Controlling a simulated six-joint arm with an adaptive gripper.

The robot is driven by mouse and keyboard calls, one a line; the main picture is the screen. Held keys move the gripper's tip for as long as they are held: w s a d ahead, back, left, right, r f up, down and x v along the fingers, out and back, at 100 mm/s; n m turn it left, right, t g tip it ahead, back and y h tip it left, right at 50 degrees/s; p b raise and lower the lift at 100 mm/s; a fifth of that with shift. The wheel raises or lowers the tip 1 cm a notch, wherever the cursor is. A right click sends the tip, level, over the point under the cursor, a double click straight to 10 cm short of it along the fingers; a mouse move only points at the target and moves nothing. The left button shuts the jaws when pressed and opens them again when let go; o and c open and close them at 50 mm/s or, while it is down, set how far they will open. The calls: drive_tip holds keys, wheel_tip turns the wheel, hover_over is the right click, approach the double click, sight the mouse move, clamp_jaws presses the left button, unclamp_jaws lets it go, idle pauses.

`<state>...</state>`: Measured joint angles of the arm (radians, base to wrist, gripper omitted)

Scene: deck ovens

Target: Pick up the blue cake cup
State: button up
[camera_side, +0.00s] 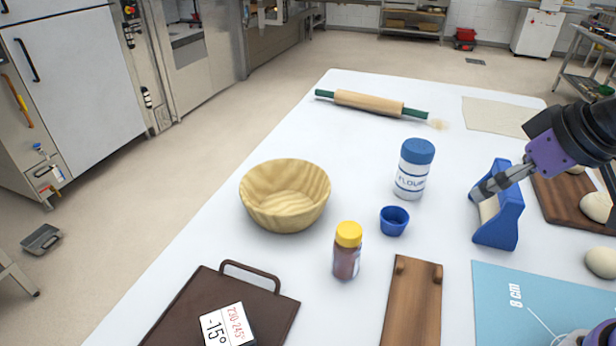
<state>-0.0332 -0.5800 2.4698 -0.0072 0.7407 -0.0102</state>
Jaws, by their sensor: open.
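The blue cake cup (393,221) is a small, round, open cup standing upright on the white table. It sits just below the flour jar and to the right of the yellow-capped jar, apart from both. My gripper (476,196) comes in from the right, to the right of the cup and clear of it. Its fingers are open and point left, seen in front of a blue stand. I cannot tell whether they touch this stand. Nothing hides the cup.
A flour jar (412,172), a yellow-capped jar (346,254), a wooden bowl (284,197) and a blue stand (499,222) surround the cup. A wooden board (412,310) lies below it, and a rolling pin (369,103) lies at the back. The table (232,240) is bare left of the bowl.

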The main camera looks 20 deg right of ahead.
drive_tip(key=n+y, duration=0.1)
drive_tip(key=n, duration=0.1)
approach(395, 217)
drive_tip(key=a, duration=0.1)
drive_tip(key=a+f, duration=0.1)
drive_tip(key=shift+w+a+f, duration=0.25)
drive_tip(key=shift+w+a, duration=0.1)
drive_tip(key=shift+a, duration=0.05)
drive_tip(key=shift+t, duration=0.3)
drive_tip(key=x, duration=0.3)
drive_tip(key=d+x, duration=0.1)
drive_tip(key=x, duration=0.1)
drive_tip(key=shift+s+f, duration=0.15)
drive_tip(key=shift+f, duration=0.1)
drive_tip(key=shift+w+a+f, duration=0.1)
drive_tip(key=shift+w+f, duration=0.15)
drive_tip(key=shift+f, duration=0.1)
drive_tip(key=c, duration=1)
